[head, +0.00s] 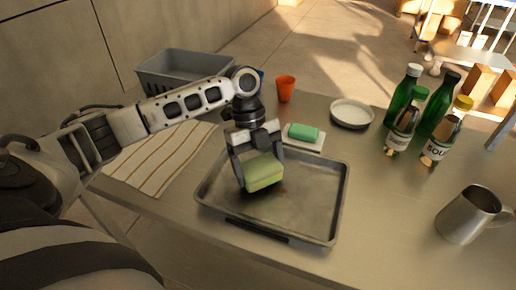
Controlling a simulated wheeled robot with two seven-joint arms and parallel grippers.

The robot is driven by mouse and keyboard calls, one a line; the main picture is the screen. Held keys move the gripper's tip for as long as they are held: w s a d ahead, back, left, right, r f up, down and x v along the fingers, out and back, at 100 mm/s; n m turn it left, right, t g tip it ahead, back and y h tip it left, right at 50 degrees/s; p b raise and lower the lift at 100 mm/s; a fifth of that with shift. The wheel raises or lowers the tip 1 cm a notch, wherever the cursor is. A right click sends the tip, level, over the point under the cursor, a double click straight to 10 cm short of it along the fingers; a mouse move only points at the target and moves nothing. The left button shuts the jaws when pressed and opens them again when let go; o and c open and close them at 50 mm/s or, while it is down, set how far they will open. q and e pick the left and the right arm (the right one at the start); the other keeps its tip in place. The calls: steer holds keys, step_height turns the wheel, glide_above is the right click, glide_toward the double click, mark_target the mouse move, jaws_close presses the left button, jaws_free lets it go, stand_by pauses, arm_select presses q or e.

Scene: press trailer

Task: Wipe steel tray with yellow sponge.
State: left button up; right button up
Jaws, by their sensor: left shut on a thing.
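My left gripper (257,163) is shut on the yellow sponge (263,172), a yellow-green block held between its two fingers. The sponge is over the left part of the steel tray (341,205), a shallow rectangular pan on the metal table. I cannot tell whether the sponge touches the tray floor or is just above it. The tray floor shows some darker brownish marks near the sponge. My right gripper is not in view.
A striped cloth (160,160) lies left of the tray, with a grey bin (190,66) behind. Several bottles (405,115) and a metal pitcher (468,215) are right.

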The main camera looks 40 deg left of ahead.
mark_target(265, 172)
arm_select(q)
steer(key=shift+r, duration=2.8)
steer(key=shift+d, duration=0.1)
